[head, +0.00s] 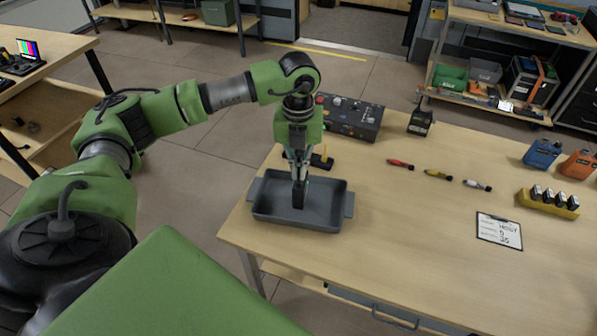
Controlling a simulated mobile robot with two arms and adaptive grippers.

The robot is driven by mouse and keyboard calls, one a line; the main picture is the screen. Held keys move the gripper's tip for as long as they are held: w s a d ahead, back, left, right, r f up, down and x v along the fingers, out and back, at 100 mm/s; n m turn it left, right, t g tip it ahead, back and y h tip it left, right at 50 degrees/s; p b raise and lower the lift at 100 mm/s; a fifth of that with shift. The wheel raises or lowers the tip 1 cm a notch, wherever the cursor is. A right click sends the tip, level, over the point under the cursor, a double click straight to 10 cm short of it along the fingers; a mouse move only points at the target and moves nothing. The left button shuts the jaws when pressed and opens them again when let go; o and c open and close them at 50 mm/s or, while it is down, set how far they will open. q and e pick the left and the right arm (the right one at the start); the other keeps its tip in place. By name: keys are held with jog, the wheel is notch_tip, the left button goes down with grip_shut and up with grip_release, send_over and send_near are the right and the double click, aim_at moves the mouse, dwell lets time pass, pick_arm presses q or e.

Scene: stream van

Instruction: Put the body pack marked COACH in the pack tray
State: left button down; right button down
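The grey pack tray (263,211) stands near the left end of the wooden table. My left gripper (299,176) points straight down over the tray and is shut on a small dark body pack (299,196). The pack hangs upright within the tray's outline; I cannot tell whether it touches the tray floor. Any marking on it is too small to read, so COACH cannot be confirmed. A blue pack-like unit (542,153) and an orange one (579,165) stand at the table's right; their labels are unreadable. My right gripper is not in view.
Behind the tray are a yellow-and-black item (322,160), a dark control box (351,118) and a black device (420,123). Red, yellow and white handheld pieces lie mid-table. A clipboard (499,230) and a yellow holder (548,204) are right. The table's front middle is clear.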

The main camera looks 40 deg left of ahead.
aim_at(300, 187)
pick_arm(q)
jog(key=shift+s+f, duration=0.1)
jog(key=shift+f, duration=0.45)
jog(key=shift+f+p, duration=0.3)
jog(key=shift+f, duration=0.35)
jog(key=c, duration=2.3)
grip_release()
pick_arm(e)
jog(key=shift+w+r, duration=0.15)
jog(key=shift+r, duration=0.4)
